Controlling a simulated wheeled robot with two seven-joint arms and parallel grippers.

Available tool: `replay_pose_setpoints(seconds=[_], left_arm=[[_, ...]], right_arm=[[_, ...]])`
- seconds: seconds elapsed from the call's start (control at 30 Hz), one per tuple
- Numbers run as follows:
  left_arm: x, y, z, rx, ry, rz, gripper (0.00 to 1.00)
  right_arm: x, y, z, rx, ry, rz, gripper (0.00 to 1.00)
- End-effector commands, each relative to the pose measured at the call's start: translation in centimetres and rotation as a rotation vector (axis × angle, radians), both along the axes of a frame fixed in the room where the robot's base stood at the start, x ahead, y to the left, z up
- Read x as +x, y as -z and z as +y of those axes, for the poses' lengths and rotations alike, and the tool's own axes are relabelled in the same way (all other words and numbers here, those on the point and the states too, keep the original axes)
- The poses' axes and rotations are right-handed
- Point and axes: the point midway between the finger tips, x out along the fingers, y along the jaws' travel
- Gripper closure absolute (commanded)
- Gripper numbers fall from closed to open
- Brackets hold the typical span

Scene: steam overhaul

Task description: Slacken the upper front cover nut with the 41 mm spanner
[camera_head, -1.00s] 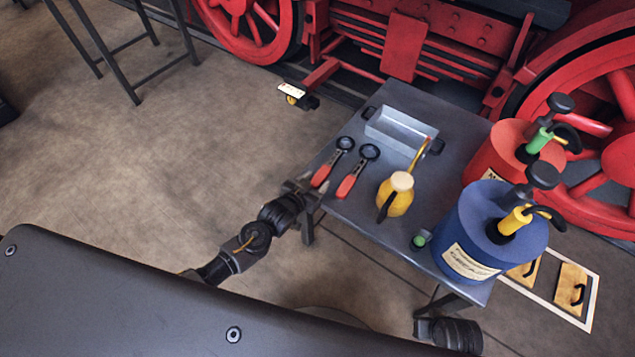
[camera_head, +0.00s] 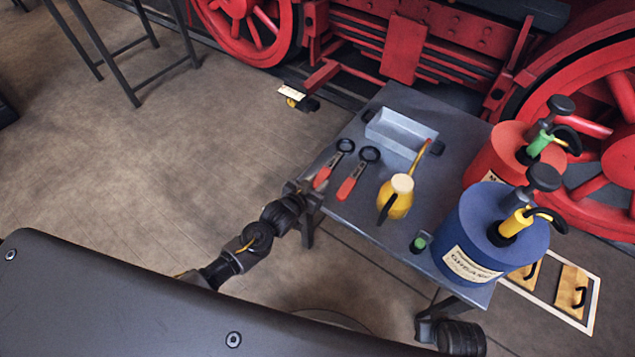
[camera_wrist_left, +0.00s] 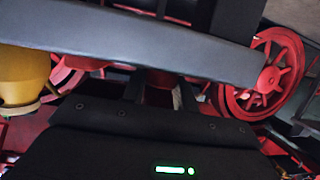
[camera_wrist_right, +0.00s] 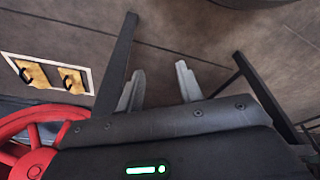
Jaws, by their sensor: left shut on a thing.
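Two spanners with red handles and black ring heads lie side by side on the dark table (camera_head: 448,190): the left spanner (camera_head: 322,176) and the right spanner (camera_head: 347,188). I cannot read which is the 41 mm one. My left gripper (camera_head: 308,186) is at the table's left edge, at the handle end of the left spanner, shut on it. In the left wrist view a dark edge partly hides its fingers (camera_wrist_left: 160,90), with red between them. My right gripper (camera_wrist_right: 161,85) is open and empty, low near the table legs. I cannot make out the cover nut.
The table holds a metal tray (camera_head: 388,140), a yellow oil can (camera_head: 399,204), a blue drum (camera_head: 465,240), a red drum (camera_head: 490,150) and a small green-topped item (camera_head: 419,242). Red locomotive wheels (camera_head: 240,30) and frame stand behind.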

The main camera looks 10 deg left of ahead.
Motion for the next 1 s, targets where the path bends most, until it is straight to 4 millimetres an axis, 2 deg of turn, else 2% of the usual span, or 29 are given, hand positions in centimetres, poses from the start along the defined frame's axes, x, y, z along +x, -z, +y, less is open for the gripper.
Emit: replay_pose_setpoints(seconds=[0.57,0.7,1.0], left_arm=[[0.1,-0.5,-0.1,-0.003,0.001,-0.004,1.0],[0.1,-1.2,0.0,-0.002,0.0,-0.004,1.0],[0.1,-2.6,0.0,-0.002,0.0,-0.005,1.0]], right_arm=[[0.1,-0.2,0.0,0.001,0.0,-0.005,0.64],[-0.2,1.6,-0.1,-0.004,-0.001,0.013,0.64],[-1.1,4.4,-0.1,-0.004,-0.005,0.031,0.64]])
